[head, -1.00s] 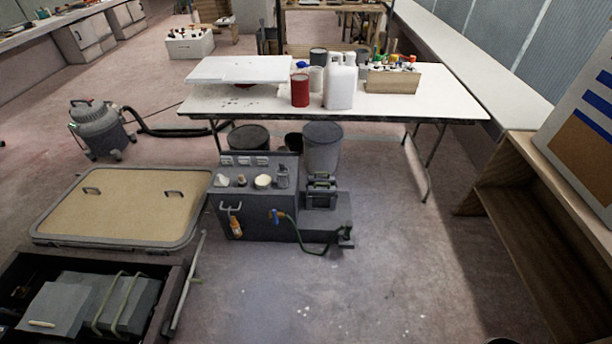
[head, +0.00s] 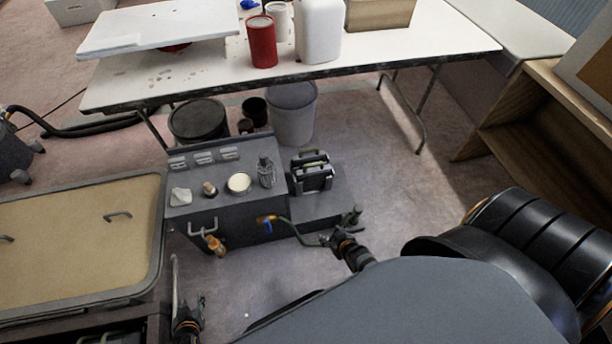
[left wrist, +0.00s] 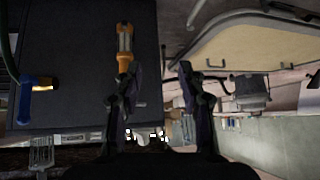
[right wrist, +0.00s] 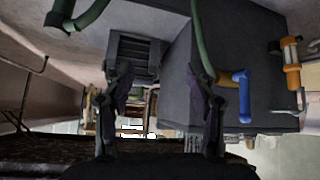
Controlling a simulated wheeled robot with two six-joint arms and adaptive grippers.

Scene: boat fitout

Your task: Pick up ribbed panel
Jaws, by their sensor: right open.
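A dark grey ribbed piece (head: 312,172) with green handles stands at the right side of the grey cabinet (head: 228,200); I take it for the ribbed panel, but cannot be sure. In the right wrist view a grey ribbed face (right wrist: 135,55) shows beyond my right gripper (right wrist: 158,75), beside the cabinet. My right gripper (head: 345,236) is open and empty, in front of the cabinet's right end and apart from the ribbed piece. My left gripper (head: 190,303) is open and empty at lower left; its wrist view (left wrist: 158,70) shows the cabinet front and an orange-handled tool (left wrist: 124,45).
A blue-handled tap (head: 267,222) with a green hose is on the cabinet front. A white table (head: 380,62) stands behind, with buckets (head: 292,115) beneath. A framed tan hatch (head: 70,240) lies left. A wooden shelf (head: 530,130) stands right. Floor between cabinet and shelf is clear.

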